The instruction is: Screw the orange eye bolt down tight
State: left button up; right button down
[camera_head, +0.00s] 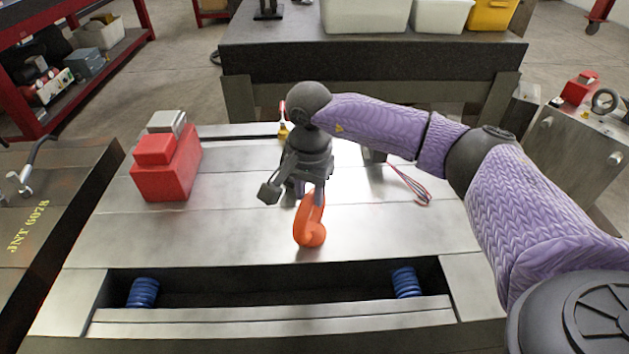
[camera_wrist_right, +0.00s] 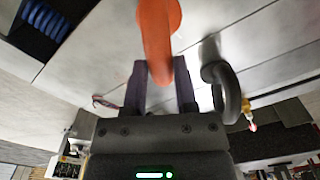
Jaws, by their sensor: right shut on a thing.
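The orange eye bolt (camera_head: 309,232) stands on the steel mould plate (camera_head: 240,220), near its front slot. Its ring is upright; its thread and foot are hidden, so I cannot tell how deep it sits. My right gripper (camera_head: 309,190) comes down from behind and above and is shut on the ring's upper part. In the right wrist view the orange eye bolt (camera_wrist_right: 157,35) reaches between the two dark fingers of my right gripper (camera_wrist_right: 161,78). My left gripper is not in view.
A red block (camera_head: 165,170) stands on the plate at left. Blue springs (camera_head: 143,292) sit in the front slot. A red-and-white whisk-like thing (camera_head: 412,186) lies at right. A dark hooked thing (camera_wrist_right: 226,90) stands close beside my fingers in the wrist view.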

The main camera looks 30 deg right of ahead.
jog(key=shift+s+a+f+m+p, duration=0.1)
jog(key=shift+s+f+m+p, duration=0.15)
jog(key=shift+m, duration=0.3)
jog(key=shift+a+f+m+p, duration=0.1)
jog(key=shift+f+m, duration=0.25)
jog(key=shift+m, duration=0.2)
jog(key=shift+a+f+m+p, duration=0.2)
jog(key=shift+m+p, duration=0.1)
jog(key=shift+m, duration=0.9)
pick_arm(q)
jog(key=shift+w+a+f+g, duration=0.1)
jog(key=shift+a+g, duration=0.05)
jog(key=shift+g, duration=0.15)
